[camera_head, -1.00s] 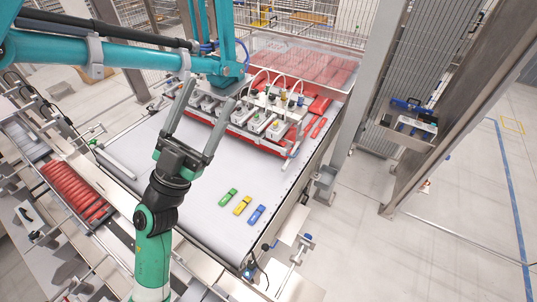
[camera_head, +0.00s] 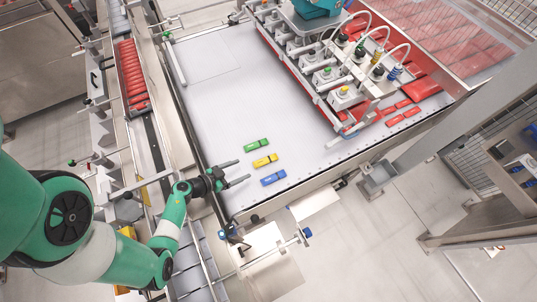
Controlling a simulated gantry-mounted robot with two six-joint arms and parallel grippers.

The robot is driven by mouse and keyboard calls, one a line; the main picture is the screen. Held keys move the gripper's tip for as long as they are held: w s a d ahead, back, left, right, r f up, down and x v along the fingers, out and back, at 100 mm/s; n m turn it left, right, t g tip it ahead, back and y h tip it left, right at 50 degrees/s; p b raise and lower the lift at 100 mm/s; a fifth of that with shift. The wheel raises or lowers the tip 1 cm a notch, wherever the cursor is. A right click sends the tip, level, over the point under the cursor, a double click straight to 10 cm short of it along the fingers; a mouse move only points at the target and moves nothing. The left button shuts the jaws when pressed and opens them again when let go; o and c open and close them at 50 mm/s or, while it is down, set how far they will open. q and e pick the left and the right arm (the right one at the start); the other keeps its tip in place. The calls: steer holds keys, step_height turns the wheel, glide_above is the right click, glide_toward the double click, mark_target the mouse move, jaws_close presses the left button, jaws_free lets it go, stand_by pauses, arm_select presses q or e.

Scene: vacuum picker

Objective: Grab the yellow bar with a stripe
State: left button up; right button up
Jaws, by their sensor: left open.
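A yellow bar (camera_head: 265,160) lies flat on the pale conveyor belt (camera_head: 215,115), between a green bar (camera_head: 257,145) and a blue bar (camera_head: 273,177). Each has a darker mark on it; the stripe is too small to make out clearly. My left gripper (camera_head: 239,171) is open and empty. Its two fingers point right, toward the bars, with a small gap left of the yellow and blue bars. My right gripper is not in view.
A vacuum picker head (camera_head: 330,75) with several suction units and hoses stands over the belt's upper right. Red packs (camera_head: 403,117) lie beside it. A side channel (camera_head: 130,75) at the left holds more red packs. The belt's left part is clear.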

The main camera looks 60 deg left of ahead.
arm_select(q)
steer(key=b, duration=0.3)
glide_toward(265, 160)
steer(key=shift+x, duration=0.9)
steer(key=shift+w+a+f, duration=0.15)
steer(key=shift+w, duration=0.2)
steer(key=b+x, duration=0.2)
steer(key=x, duration=0.2)
steer(key=shift+f+b, duration=0.35)
steer(key=shift+w, duration=0.5)
jaws_close()
